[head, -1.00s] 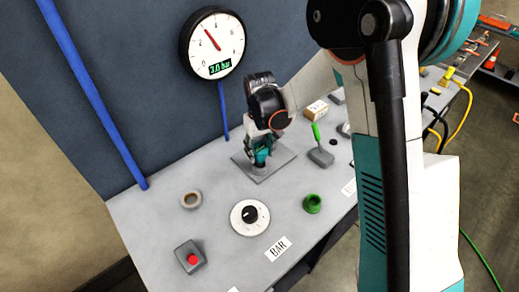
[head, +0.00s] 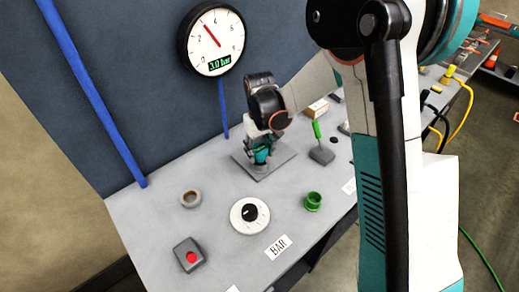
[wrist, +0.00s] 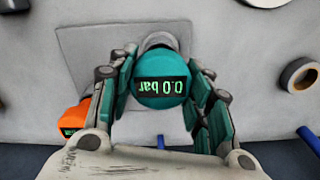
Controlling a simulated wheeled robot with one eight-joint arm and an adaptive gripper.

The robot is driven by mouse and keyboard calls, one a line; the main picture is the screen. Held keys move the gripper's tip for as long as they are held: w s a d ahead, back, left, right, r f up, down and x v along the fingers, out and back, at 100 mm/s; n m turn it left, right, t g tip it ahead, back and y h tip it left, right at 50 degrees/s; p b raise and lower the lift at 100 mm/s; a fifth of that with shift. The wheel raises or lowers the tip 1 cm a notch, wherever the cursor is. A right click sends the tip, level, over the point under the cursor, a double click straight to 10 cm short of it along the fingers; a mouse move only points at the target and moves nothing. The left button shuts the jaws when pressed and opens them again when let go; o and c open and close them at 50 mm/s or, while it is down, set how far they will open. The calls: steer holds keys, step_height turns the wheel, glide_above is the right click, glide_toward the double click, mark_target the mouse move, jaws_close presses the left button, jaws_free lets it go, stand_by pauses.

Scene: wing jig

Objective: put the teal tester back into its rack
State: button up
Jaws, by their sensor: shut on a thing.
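The teal tester (wrist: 162,80) is held between the fingers of my gripper (wrist: 163,95). Its display reads 0.0 bar, upside down in the wrist view. In the head view the teal tester (head: 261,155) is above the grey square plate (head: 279,163), partly covered by my gripper (head: 262,146). A round grey fitting (wrist: 158,40) shows just beyond the tester in the wrist view. I cannot tell whether the tester touches it. I cannot pick out the tester's rack for sure in either view.
An orange device (wrist: 74,118) with a display stands beside my gripper. The wall gauge (head: 213,40) reads 3.0 bar.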

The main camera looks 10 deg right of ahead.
steer(key=shift+f+b, duration=0.4)
steer(key=shift+f, duration=0.1)
steer(key=o, duration=1.2)
steer(key=shift+r, duration=0.15)
step_height(320, 180, up, 12)
